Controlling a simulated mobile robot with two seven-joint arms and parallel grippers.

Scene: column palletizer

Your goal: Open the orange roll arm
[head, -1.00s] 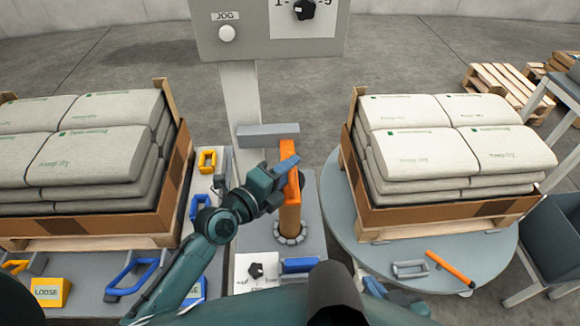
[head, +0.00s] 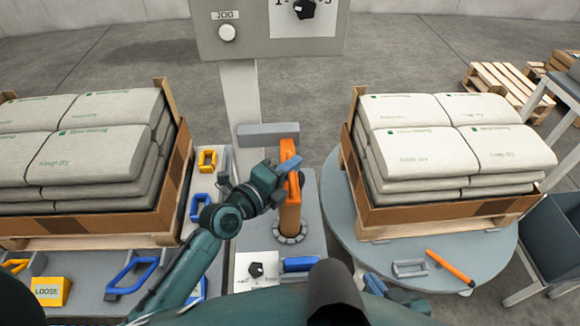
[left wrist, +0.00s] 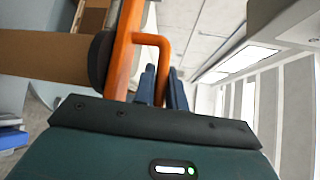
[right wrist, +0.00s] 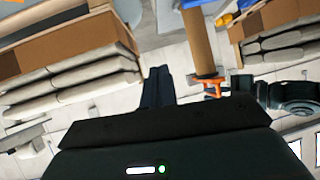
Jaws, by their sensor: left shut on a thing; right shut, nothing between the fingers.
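The orange roll arm (head: 289,155) stands at the top of a brown cylindrical roll (head: 290,215) in the middle of the head view. In the left wrist view it is an orange bar (left wrist: 124,50) with a bent orange handle (left wrist: 163,48). My left gripper (head: 285,178) is at the arm's near side, its blue fingers (left wrist: 163,85) shut on the handle. The fingers partly hide the arm in the head view. My right gripper (right wrist: 158,84) is shut and empty. In the right wrist view the roll (right wrist: 198,45) and orange handle are beyond it.
A left pallet load of sacks (head: 95,140) and a right one on a round turntable (head: 440,240) flank the roll. A grey control box (head: 250,35) stands on a post behind. A blue handle (head: 132,275) and yellow LOOSE block (head: 50,291) are at lower left.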

